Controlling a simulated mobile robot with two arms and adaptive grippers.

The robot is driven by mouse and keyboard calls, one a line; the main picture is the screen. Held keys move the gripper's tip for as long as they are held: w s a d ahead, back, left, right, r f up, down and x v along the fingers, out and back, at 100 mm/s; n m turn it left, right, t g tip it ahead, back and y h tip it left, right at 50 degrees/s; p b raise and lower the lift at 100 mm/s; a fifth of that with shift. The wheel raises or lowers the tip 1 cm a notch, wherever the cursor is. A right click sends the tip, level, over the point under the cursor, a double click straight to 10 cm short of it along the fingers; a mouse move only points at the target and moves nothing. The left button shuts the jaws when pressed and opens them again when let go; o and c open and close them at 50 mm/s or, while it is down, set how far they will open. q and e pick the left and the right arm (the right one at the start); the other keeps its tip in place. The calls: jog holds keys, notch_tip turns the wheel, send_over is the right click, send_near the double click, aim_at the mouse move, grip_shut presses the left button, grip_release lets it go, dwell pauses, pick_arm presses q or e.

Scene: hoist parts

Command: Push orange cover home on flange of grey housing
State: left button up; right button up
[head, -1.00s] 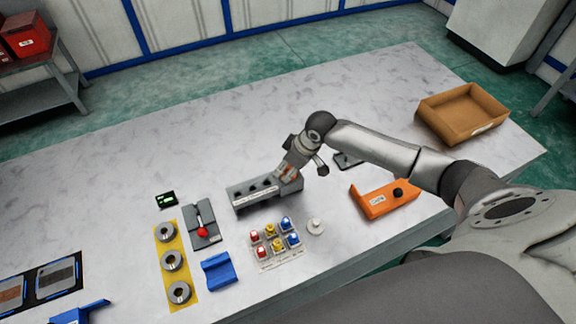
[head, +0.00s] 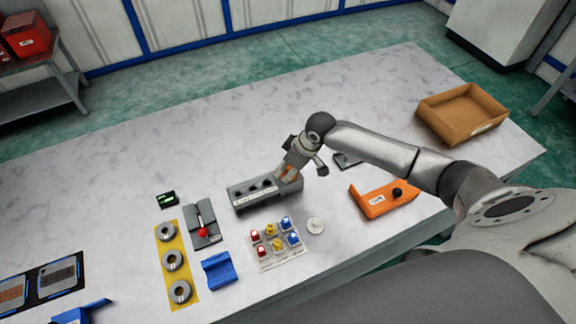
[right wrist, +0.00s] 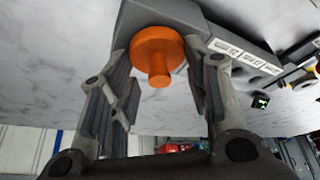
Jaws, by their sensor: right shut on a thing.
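The grey housing (head: 248,193) lies on the table, a long block with several dark round holes and white labels on its side. My right gripper (head: 287,174) is at its right end. In the right wrist view the orange cover (right wrist: 157,50), a round disc with a short stem, is between the fingers of my right gripper (right wrist: 158,85), which is shut on it. The cover is up against the end of the grey housing (right wrist: 185,10). The flange is hidden behind the cover, so I cannot tell whether any gap is left. My left gripper is out of view.
An orange bracket (head: 372,204) with a black knob lies to the right, below my arm. A button panel (head: 275,245), a grey fixture with a red knob (head: 203,232), a yellow plate (head: 168,246) with rings and a blue block (head: 217,270) lie nearer.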

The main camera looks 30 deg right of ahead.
dwell(1.1)
dwell(0.3)
jog(key=o, duration=1)
jog(key=shift+c, duration=0.2)
jog(key=shift+p, duration=0.4)
notch_tip(320, 180, up, 7)
jog(key=p, duration=0.7)
jog(key=shift+f, duration=0.1)
